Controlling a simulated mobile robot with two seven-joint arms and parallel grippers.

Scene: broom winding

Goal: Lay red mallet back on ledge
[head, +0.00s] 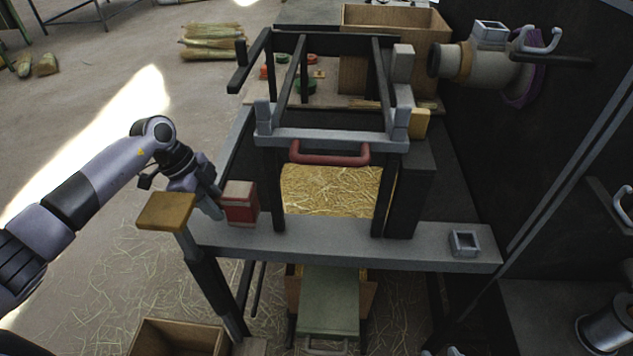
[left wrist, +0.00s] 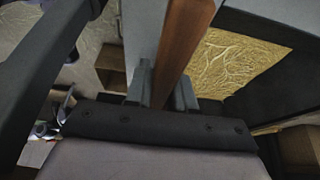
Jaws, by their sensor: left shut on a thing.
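The red mallet's block-shaped head (head: 240,204), red with a pale top, is at the left end of the grey ledge (head: 340,238), beside the dark frame post. My left gripper (head: 213,203) reaches in from the left, close against the mallet. In the left wrist view the gripper (left wrist: 162,88) is shut on a reddish-brown wooden bar (left wrist: 186,40), which looks like the mallet's handle. The handle is mostly hidden in the head view. I cannot tell whether the mallet head touches the ledge. My right gripper is not in view.
A small square metal socket (head: 465,243) is on the right end, with bare ledge between. A red handle (head: 330,156) spans the dark frame above the straw (head: 330,190). A wooden box (head: 178,338) sits below.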

